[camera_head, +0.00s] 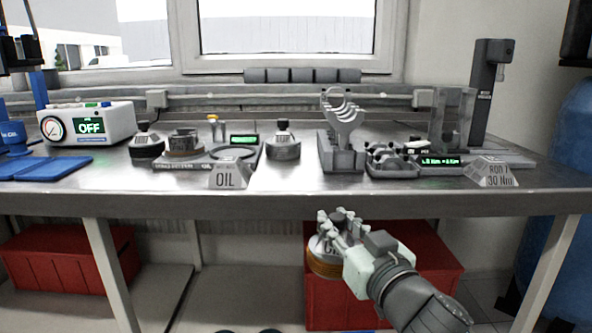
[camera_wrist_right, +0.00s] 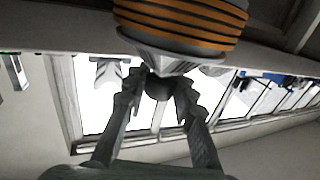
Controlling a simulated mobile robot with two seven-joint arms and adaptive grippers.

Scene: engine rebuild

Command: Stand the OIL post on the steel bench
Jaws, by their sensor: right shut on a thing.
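My right gripper (camera_head: 335,222) is shut on the post (camera_head: 325,258), in front of the steel bench (camera_head: 330,204) and below its top. The post has an orange-banded round base and a pale tapered top with partly hidden lettering, which looks like OIL. In the right wrist view, the fingers (camera_wrist_right: 158,92) close around the dark knob of the post (camera_wrist_right: 180,22). On the bench, a grey sloped block marked OIL (camera_head: 229,176) stands near the front edge. My left gripper is not in view.
Two similar dark-based posts stand on the bench, one left (camera_head: 147,145) and one in the middle (camera_head: 283,142). A grey bearing stand (camera_head: 342,150) is right of the middle one. Bare steel shows near the front, right of the OIL block. A red chest (camera_head: 430,270) is under the bench.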

